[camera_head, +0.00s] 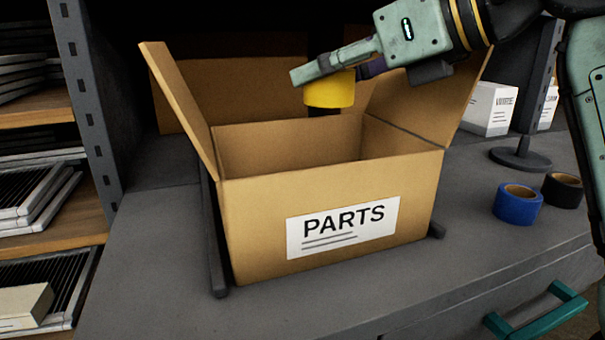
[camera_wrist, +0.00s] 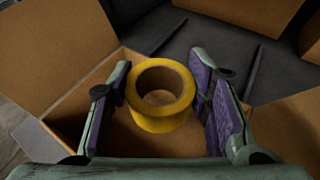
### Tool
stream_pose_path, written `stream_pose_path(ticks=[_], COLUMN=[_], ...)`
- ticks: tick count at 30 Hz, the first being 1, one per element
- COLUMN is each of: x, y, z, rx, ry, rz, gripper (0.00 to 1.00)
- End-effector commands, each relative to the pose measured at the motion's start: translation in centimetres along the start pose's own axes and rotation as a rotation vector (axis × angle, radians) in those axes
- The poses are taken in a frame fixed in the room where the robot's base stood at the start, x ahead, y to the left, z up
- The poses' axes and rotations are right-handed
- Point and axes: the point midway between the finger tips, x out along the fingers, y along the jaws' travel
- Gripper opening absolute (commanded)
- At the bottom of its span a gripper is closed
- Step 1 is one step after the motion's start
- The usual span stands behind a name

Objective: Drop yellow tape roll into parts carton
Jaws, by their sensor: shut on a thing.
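The yellow tape roll (camera_head: 329,91) is in my gripper (camera_head: 322,76), above the open top of the parts carton (camera_head: 270,225). In the wrist view the yellow tape roll (camera_wrist: 160,118) sits between the two purple-padded fingers of my gripper (camera_wrist: 161,95), with the carton's inside below it. The carton is brown cardboard with a white PARTS label on its front, and its flaps stand open. It stands on a grey bench. The carton's floor is hidden in the head view by its front wall.
A blue tape roll (camera_head: 517,204) and a black tape roll (camera_head: 562,190) lie on the bench (camera_head: 470,255) right of the carton. Behind them are a dark round-based stand (camera_head: 520,159) and a white box (camera_head: 488,108). Shelves with stacked filters (camera_head: 40,195) stand at the left.

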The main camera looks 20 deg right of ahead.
Motion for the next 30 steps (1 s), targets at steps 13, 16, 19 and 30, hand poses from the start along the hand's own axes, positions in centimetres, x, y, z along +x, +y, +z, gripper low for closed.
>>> stream_pose_path(ticks=[13, 16, 19, 30], x=[0.0, 0.0, 0.0, -2.8], y=[0.0, 0.0, 0.0, 0.0], z=[0.1, 0.1, 0.1, 0.1], rx=[0.000, 0.000, 0.000, 0.001], ry=[0.000, 0.000, 0.000, -0.002], rz=[0.000, 0.000, 0.000, -0.003], gripper=[0.66, 0.68, 0.68, 0.68])
